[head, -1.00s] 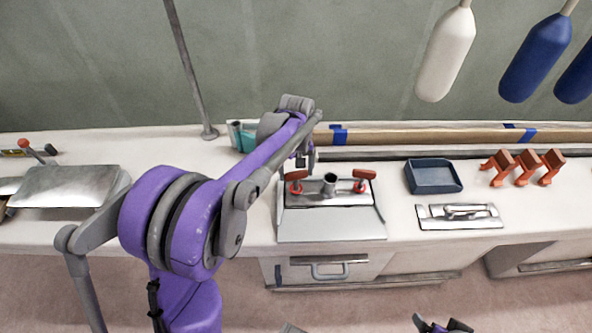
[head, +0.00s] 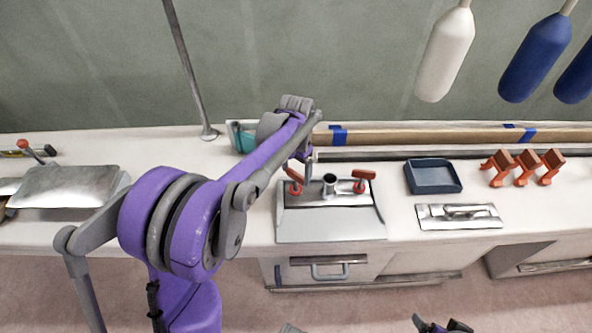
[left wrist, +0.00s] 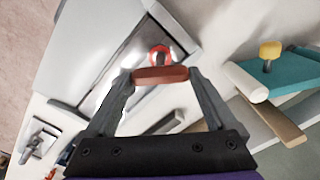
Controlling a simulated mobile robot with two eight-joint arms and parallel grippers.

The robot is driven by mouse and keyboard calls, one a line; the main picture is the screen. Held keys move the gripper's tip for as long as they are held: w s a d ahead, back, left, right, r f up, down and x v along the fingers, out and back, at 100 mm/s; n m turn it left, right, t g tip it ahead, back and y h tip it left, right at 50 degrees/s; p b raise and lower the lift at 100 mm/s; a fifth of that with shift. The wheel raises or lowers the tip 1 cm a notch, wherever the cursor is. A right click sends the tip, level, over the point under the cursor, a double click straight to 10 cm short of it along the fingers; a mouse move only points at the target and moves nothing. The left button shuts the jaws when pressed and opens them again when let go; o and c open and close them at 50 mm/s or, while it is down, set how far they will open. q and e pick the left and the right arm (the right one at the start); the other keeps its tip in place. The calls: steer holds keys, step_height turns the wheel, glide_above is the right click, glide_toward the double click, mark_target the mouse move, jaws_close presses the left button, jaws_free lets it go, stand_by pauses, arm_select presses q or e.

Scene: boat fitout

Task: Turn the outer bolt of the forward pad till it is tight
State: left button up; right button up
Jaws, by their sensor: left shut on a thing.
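The forward pad (head: 330,227) is a grey metal plate on the bench with a short upright tube (head: 329,180) at its back. Two bolts with red-brown T-handles stand either side of the tube, the left bolt (head: 294,185) and the right bolt (head: 364,181). My left gripper (head: 304,168) reaches the left bolt from behind. In the left wrist view its two fingers (left wrist: 160,80) are shut on the ends of a red-brown handle (left wrist: 160,75), with a red ring (left wrist: 159,51) beyond. My right gripper (head: 441,326) only partly shows at the bottom edge; its jaws are unclear.
A dark blue tray (head: 433,176), a metal plate with a handle (head: 459,216) and several orange clamps (head: 523,167) stand to the right. A teal object (head: 242,139) lies behind my left arm. White and blue fenders (head: 446,55) hang above. A thin pole (head: 190,70) rises at the back.

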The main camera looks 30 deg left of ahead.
arm_select(q)
steer(key=shift+r+m, duration=0.1)
steer(key=shift+m, duration=1)
steer(key=o, duration=1.1)
steer(key=shift+s, duration=0.1)
steer(key=shift+c, duration=0.2)
step_height(320, 180, up, 11)
steer(key=p, duration=0.1)
